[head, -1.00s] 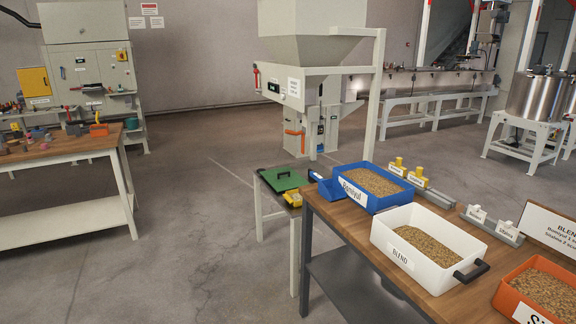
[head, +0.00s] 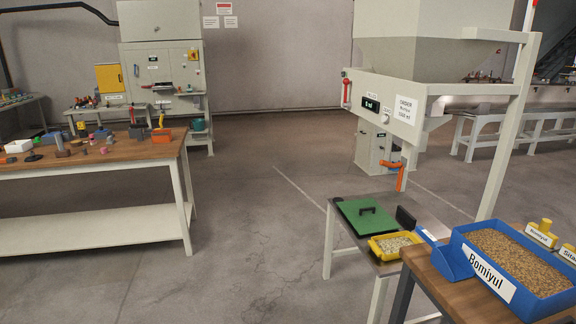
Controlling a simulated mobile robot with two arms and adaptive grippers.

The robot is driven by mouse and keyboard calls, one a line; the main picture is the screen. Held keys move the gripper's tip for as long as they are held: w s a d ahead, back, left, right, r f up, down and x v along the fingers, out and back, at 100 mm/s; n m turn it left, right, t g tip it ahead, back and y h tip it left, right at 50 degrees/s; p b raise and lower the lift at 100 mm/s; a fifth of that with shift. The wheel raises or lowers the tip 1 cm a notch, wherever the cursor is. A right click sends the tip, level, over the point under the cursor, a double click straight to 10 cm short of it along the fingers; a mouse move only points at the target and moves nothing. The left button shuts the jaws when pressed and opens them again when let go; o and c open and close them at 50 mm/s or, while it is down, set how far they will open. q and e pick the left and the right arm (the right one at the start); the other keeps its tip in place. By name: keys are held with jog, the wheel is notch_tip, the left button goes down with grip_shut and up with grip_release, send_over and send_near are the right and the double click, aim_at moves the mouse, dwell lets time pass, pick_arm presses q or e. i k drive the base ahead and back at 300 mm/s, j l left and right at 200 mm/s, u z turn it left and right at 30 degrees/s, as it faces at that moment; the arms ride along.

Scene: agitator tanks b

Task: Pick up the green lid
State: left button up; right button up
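The green lid (head: 372,217) lies flat on a small grey stand (head: 340,206) in the lower right of the head view. It has a dark bar handle on top. A yellow tray of pale grain (head: 394,245) sits right beside it, toward the front right. Neither of my grippers shows in the head view.
A blue bin of grain labelled Bomiyul (head: 501,270) stands on a wooden table at the lower right, with a blue scoop (head: 445,256) beside it. A hopper machine (head: 430,95) rises behind the stand. A cluttered workbench (head: 100,158) is at left. The floor (head: 250,220) between is clear.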

aim_at(366, 216)
jog(key=i+z, duration=0.2)
jog(key=i, duration=0.25)
jog(key=i+j+z, duration=0.2)
jog(key=i, duration=0.2)
jog(key=i+j+z, duration=0.2)
jog(key=i, duration=0.25)
jog(key=i+j+z, duration=0.25)
jog(key=i, duration=0.15)
